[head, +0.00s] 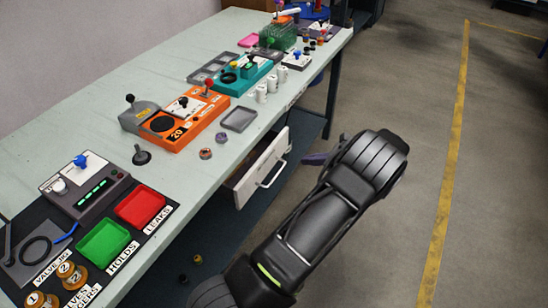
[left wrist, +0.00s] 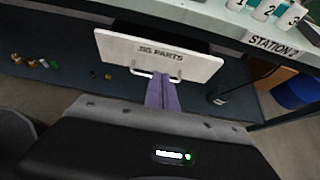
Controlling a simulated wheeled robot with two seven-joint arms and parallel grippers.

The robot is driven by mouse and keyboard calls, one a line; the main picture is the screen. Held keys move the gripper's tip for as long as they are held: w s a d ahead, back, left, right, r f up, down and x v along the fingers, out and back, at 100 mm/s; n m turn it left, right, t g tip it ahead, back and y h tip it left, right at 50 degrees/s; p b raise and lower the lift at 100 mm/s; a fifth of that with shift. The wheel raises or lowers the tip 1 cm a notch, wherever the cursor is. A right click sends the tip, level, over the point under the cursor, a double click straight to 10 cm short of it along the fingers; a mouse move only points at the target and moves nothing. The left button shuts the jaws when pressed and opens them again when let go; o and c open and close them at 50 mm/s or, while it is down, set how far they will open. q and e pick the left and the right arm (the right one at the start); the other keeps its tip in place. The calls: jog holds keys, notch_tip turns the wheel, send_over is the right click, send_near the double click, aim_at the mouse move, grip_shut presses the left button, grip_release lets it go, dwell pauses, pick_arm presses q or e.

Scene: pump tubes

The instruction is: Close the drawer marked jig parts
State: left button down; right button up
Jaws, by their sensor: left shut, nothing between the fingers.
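The white drawer marked JIG PARTS (left wrist: 163,52) is pulled out from under the workbench, with a dark gap above its front in the left wrist view. In the head view the open drawer (head: 262,166) juts out from the bench's front edge. Its metal handle (head: 271,175) is a bar on the drawer front. My left gripper (left wrist: 161,82) has its purple fingers shut and empty, with the tips at or very near the handle in the left wrist view; contact is unclear. In the head view the left gripper (head: 318,159) is right of the drawer, partly hidden by my arm. My right gripper does not show.
The pale workbench (head: 190,170) carries an orange station (head: 185,118), a teal station (head: 243,75), white cups, and red (head: 140,206) and green (head: 103,240) trays. A dark lower shelf (left wrist: 60,85) holds several small parts. The floor (head: 400,100) right of the bench is clear.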

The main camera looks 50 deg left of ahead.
pick_arm(q)
jog(key=shift+a, duration=0.1)
jog(key=p, duration=0.1)
send_near(263, 155)
jog(key=a+f, duration=0.1)
jog(key=f, duration=0.1)
jog(key=s+a+f, duration=0.1)
jog(key=a, duration=0.1)
jog(key=shift+a+f, duration=0.1)
jog(key=shift+f, duration=0.3)
jog(key=shift+s+a, duration=0.25)
jog(key=shift+a, duration=0.3)
jog(key=a, duration=0.2)
jog(key=s+a, duration=0.1)
jog(key=a, duration=0.1)
jog(key=shift+s+f+b, duration=0.1)
jog(key=shift+s+b, duration=0.1)
jog(key=shift+b, duration=0.2)
